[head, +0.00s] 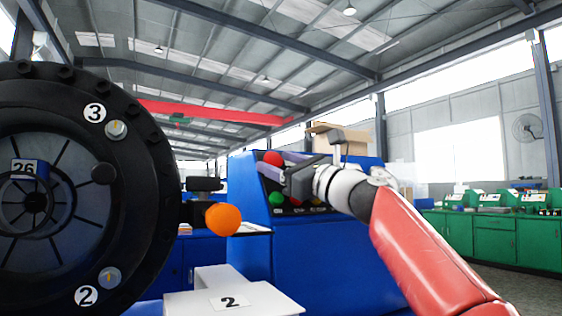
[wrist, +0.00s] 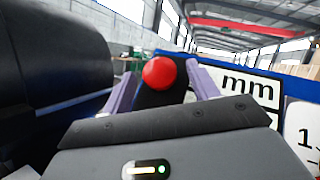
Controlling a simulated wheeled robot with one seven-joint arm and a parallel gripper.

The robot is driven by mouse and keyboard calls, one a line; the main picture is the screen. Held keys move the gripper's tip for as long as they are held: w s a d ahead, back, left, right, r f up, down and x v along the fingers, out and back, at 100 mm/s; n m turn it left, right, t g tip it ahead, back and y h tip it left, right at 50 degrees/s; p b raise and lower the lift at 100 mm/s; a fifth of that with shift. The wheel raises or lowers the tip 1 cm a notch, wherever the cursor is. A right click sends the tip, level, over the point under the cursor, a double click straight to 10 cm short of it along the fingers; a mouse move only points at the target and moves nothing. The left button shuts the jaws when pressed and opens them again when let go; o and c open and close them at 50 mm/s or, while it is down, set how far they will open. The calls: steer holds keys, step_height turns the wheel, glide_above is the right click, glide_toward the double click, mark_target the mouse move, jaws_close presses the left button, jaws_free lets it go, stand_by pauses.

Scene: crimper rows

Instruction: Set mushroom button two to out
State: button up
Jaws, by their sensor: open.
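A red round mushroom-type button (head: 273,158) shows at the upper left of the blue console's panel. In the wrist view the red button (wrist: 159,73) appears between my two pale purple fingers, on a dark surface. No number by it is readable, so I cannot tell whether it is button two, or whether it is in or out. My gripper (head: 279,166) is open in front of the panel, with its fingers on either side of the red button. My gripper (wrist: 161,76) seems to hold nothing; contact with the button cannot be judged.
A large black wheel (head: 150,190) stands at the left. An orange ball (head: 223,219) and a white block (head: 270,300) marked 2 are in front. Green cabinets (head: 485,235) line the right.

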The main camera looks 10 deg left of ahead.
jaws_close()
steer(key=shift+s+d+r, duration=0.25)
steer(key=shift+s, duration=0.1)
jaws_free()
steer(key=b+v, duration=0.3)
steer(key=v, duration=0.5)
stand_by(0.3)
